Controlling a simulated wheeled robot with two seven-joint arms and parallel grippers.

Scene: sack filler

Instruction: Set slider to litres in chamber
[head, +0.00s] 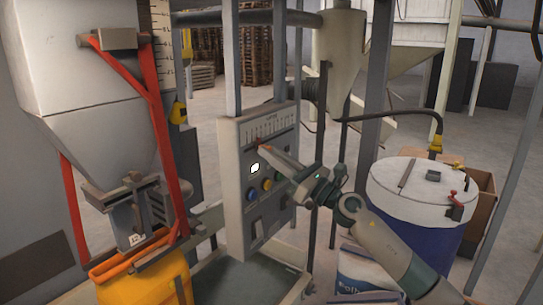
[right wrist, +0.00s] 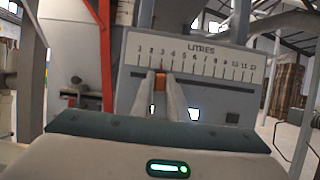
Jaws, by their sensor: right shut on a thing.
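The control panel (head: 259,137) in the head view carries a slider scale. In the right wrist view the scale (right wrist: 195,62) is marked LITRES, 1 to 12. The orange slider knob (right wrist: 160,82) sits between my right gripper's fingertips (right wrist: 161,88), just below about the 3 mark. My right gripper (head: 268,154) reaches the panel from the right in the head view and is shut on the knob. The chamber (head: 85,95) is the pale hopper at left, with a level scale (head: 163,45) behind it; its level is too small to read. My left gripper is not in view.
Panel buttons include yellow (head: 266,184) and blue (head: 252,194) ones, below the slider, close to my right gripper. A yellow sack (head: 150,284) is under the hopper spout. A blue drum with white lid (head: 420,188) stands at right, near my right arm. Grey posts flank the panel.

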